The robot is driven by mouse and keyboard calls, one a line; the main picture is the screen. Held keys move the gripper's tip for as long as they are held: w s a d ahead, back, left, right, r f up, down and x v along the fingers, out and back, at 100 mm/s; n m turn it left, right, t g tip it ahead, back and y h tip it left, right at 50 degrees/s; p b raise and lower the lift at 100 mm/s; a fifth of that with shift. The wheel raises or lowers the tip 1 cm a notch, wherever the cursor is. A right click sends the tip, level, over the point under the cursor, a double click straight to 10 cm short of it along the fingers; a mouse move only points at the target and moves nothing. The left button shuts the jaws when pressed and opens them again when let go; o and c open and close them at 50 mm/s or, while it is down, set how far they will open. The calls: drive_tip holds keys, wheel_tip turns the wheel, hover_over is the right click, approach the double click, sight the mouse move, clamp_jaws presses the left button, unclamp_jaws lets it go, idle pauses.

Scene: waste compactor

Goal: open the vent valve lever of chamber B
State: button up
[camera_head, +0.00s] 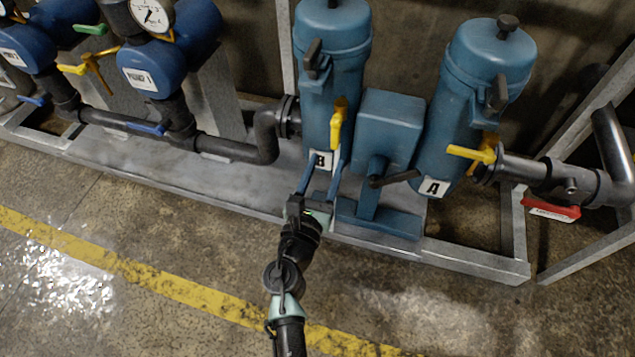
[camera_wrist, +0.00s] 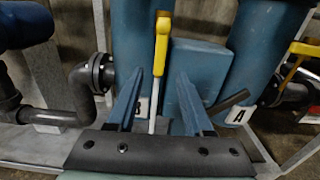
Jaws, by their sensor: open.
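Chamber B (camera_head: 325,100) is the blue upright cylinder with a white "B" label (camera_head: 320,160). A yellow-handled lever (camera_head: 337,123) stands upright at its front. In the wrist view this lever (camera_wrist: 161,45) points up, with a pale stem running down between my fingers. A black lever (camera_head: 313,60) sits higher on the same chamber. I cannot tell by any label which one is the vent valve. My gripper (camera_head: 328,160) is open and empty, low in front of chamber B. In the wrist view its fingertips (camera_wrist: 160,72) flank the yellow lever's line; contact is not visible.
Chamber A (camera_head: 470,95) stands to the right with its own yellow lever (camera_head: 470,153), lying sideways. A blue box (camera_head: 388,128) with a black handle (camera_head: 393,178) sits between the chambers. A dark pipe (camera_head: 240,148) runs left. The floor in front is open.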

drive_tip(key=shift+v, duration=2.75)
drive_tip(key=w+d+r+m+t+h, duration=0.1)
drive_tip(key=w+d+r+m, duration=0.1)
drive_tip(key=r+m, duration=1.15)
drive_tip(key=w+d+r+m+t+h, duration=0.1)
drive_tip(key=w+d+r+m+t, duration=0.15)
drive_tip(key=r+m, duration=1.1)
drive_tip(key=s+a+r+m+t+y+p, duration=0.1)
drive_tip(key=s+a+r+m+t+y, duration=0.3)
drive_tip(key=r, duration=0.7)
drive_tip(key=s+d+r+y+p, duration=0.1)
drive_tip(key=s+r, duration=0.5)
drive_tip(key=r, duration=0.5)
drive_tip(key=s+a+r+m+t+y, duration=0.25)
drive_tip(key=s+r, duration=0.25)
drive_tip(key=r, duration=0.6)
wheel_tip(320, 180, up, 28)
drive_tip(key=p, duration=2.9)
drive_tip(key=shift+w+d+n, duration=0.15)
drive_tip(key=shift+n, duration=0.3)
